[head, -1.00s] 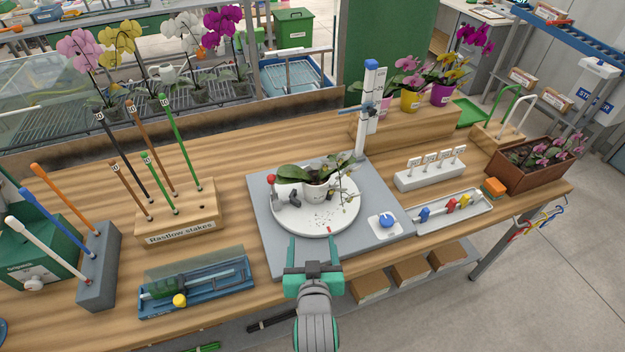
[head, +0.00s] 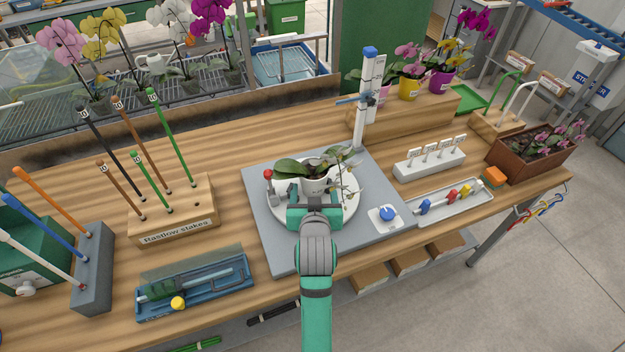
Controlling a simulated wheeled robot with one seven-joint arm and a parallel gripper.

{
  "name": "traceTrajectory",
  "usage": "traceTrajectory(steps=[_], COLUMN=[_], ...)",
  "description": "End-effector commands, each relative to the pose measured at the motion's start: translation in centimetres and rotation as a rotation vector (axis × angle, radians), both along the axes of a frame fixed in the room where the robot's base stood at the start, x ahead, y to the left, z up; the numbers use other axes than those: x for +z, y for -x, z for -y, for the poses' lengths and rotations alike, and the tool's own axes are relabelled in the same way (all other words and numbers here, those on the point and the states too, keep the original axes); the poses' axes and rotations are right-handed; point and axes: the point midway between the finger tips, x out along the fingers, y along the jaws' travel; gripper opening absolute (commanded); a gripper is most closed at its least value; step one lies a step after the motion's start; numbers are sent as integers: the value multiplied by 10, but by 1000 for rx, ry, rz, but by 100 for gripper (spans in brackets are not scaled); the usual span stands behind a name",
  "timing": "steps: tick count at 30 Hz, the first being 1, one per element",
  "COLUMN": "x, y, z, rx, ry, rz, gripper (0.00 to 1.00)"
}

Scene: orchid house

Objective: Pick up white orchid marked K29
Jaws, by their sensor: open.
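A white-flowered orchid (head: 174,14) stands in the back row on the mesh bench, between a yellow and a purple one. No K29 mark is readable on any plant. A plant in a white pot (head: 314,186), with broad green leaves and a thin drooping stem, stands upright on the round white turntable (head: 352,206). My gripper (head: 315,207) is open at the near side of this pot. Its body hides the pot's lower front and most of the fingers. I cannot tell whether the fingers touch the pot.
A red-topped device (head: 268,178) stands left of the pot, and a tall white post (head: 369,98) behind it. A blue knob (head: 387,213) is at right. The stake block (head: 174,209) and blue tool tray (head: 195,283) are left. Bare wood lies between block and turntable.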

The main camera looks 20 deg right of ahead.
Motion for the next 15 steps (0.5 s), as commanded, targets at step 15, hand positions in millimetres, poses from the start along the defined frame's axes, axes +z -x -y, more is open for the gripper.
traceTrajectory(steps=[15], x=[-18], y=[-42], z=[9], rx=[9], ry=[1], rz=[1], gripper=[69])
